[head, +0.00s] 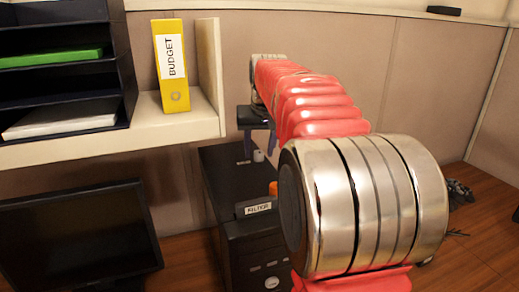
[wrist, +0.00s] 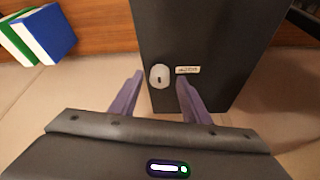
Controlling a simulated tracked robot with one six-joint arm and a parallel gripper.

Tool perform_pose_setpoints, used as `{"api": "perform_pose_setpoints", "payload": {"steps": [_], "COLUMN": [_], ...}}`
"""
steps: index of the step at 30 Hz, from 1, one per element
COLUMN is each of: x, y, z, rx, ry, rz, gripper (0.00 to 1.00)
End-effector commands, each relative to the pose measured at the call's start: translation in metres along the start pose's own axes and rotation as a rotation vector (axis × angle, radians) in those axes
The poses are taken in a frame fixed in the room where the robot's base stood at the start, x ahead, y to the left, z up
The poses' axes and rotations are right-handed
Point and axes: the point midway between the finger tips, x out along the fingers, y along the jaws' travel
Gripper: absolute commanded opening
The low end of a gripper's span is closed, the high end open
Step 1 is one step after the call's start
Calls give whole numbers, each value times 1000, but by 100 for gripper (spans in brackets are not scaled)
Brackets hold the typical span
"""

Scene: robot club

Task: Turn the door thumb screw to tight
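The thumb screw (wrist: 159,76) is a pale round knob with a dark mark on its face. It sits on the black tower case (wrist: 212,50), beside a small pale label (wrist: 188,70). It also shows in the head view as a small pale knob (head: 258,156) on top of the case (head: 222,170). My gripper (wrist: 160,79) is open, with its two purple fingers apart and the knob seen between them. In the head view my gripper (head: 259,148) is just above the knob. I cannot tell whether the fingers touch it.
An orange item (head: 273,188) and a larger label (head: 258,208) are on the case, partly behind my arm. A monitor (head: 75,240) stands to the left. A shelf (head: 120,140) above holds a yellow binder (head: 172,66). Dark clutter (head: 458,190) lies on the desk at right.

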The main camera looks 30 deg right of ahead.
Motion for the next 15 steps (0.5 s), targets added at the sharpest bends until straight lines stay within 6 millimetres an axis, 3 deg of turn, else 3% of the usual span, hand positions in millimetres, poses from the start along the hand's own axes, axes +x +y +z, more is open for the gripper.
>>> {"api": "perform_pose_setpoints", "payload": {"steps": [8, 15], "x": [-1, -21], "y": [1, 1], "z": [0, -1], "rx": [0, 0], "ry": [1, 3], "rz": [1, 1], "gripper": [43, 43]}}
